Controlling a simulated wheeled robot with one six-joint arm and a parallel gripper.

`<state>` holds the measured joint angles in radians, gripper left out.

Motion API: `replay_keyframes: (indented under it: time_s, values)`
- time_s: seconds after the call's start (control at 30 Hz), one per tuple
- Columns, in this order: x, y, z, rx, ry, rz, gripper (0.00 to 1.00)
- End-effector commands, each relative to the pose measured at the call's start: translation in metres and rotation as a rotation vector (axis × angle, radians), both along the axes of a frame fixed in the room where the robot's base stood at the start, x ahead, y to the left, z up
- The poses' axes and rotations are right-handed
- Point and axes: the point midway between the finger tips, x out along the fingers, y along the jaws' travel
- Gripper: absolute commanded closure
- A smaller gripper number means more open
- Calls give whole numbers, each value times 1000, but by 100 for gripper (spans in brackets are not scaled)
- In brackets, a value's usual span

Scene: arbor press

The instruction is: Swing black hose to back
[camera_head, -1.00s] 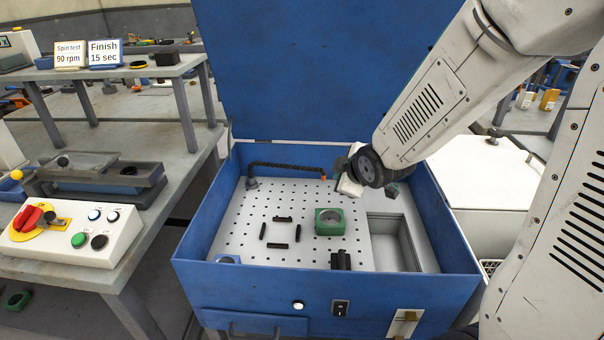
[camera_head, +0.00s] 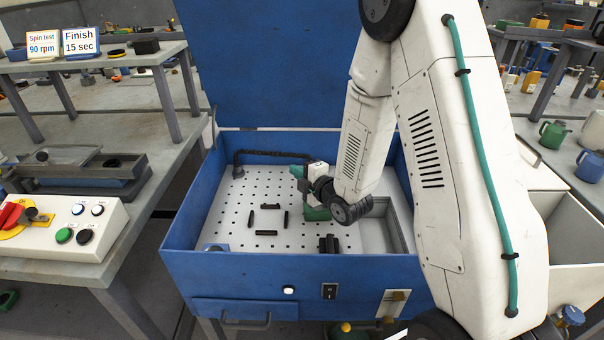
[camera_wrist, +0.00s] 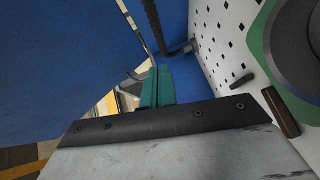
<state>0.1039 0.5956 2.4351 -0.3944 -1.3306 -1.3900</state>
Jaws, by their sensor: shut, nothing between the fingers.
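The black hose (camera_head: 268,154) is a segmented arm inside the blue box. It rises from a base at the back left corner and runs right along the back wall. Its right end is hidden behind my gripper; the hose (camera_wrist: 152,24) and its base also show in the wrist view. My gripper (camera_head: 296,172) has teal fingers and is shut and empty, near the hidden right end of the hose. In the wrist view its fingers (camera_wrist: 158,88) are together. I cannot tell whether they touch the hose.
A green ring-shaped part (camera_head: 316,214) sits on the perforated plate (camera_head: 230,215) below my gripper, partly hidden. Small black bars (camera_head: 266,233) lie to its left. The blue box (camera_head: 182,235) has walls around the plate and a raised blue lid (camera_head: 265,65) behind.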

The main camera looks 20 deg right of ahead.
Motion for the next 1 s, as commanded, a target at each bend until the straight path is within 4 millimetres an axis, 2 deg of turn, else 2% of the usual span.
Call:
replay_keyframes:
  time_s: [0.1, 0.27, 0.43, 0.6, 1.0]
  values:
    - [26, 9, -4, 1, -1, 3, 100]
    - [57, 18, -8, 0, 0, 2, 100]
    - [78, 3, -13, 2, 1, -1, 100]
    - [87, -3, -15, 1, 2, -1, 100]
    - [90, -5, -15, 2, 1, -1, 100]
